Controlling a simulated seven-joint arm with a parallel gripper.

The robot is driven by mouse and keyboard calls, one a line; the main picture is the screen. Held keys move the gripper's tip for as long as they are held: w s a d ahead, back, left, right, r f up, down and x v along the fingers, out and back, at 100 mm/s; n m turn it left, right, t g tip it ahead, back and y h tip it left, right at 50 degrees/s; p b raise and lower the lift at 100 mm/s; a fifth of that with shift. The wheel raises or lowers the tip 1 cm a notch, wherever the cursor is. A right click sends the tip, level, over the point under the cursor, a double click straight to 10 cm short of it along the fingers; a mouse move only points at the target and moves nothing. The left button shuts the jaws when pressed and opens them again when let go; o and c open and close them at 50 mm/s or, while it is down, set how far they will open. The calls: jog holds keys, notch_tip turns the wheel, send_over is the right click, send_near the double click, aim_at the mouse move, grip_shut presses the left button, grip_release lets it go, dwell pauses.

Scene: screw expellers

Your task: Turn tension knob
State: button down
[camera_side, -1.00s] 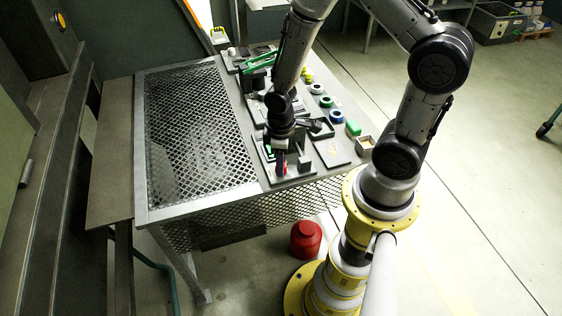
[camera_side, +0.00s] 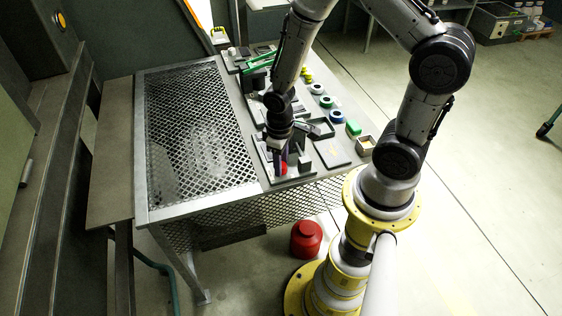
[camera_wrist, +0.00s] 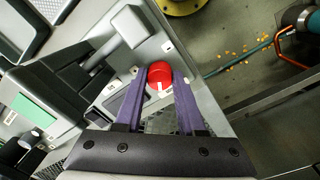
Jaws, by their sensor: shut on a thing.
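A red tension knob (camera_wrist: 160,78) with a white mark sits on a grey panel (camera_wrist: 190,62) at the near corner of the bench. In the side view the knob (camera_side: 281,169) shows just below my gripper (camera_side: 281,160). In the wrist view the purple fingers of my gripper (camera_wrist: 158,88) stand on either side of the knob, with their tips against its sides. The gripper is shut on the knob. The near side of the knob lies between the fingers.
A grey lever block (camera_wrist: 128,30) stands beside the knob on the panel. A mesh-covered bench top (camera_side: 195,130) lies to the left. Green and blue rings (camera_side: 326,101), a dark plate (camera_side: 332,152) and a small box (camera_side: 365,143) lie to the right. A red can (camera_side: 306,238) stands on the floor.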

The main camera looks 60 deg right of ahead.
jog(key=c, duration=0.5)
grip_release()
jog(key=r, duration=1.3)
jog(key=shift+a+r, duration=0.3)
jog(key=shift+r, duration=0.1)
notch_tip(320, 180, up, 7)
jog(key=t, duration=0.3)
jog(key=shift+s+a+r+m+t+y, duration=0.15)
jog(key=shift+s+a+r+t, duration=0.35)
jog(key=shift+s+r, duration=0.95)
jog(key=shift+s+a+r+m+t+y, duration=0.1)
jog(key=shift+s+a+r+t, duration=0.35)
jog(key=shift+s+r, duration=0.95)
jog(key=shift+s+a+r+m+t+y, duration=0.15)
jog(key=shift+s+a+r+t, duration=0.35)
jog(key=shift+s, duration=1.6)
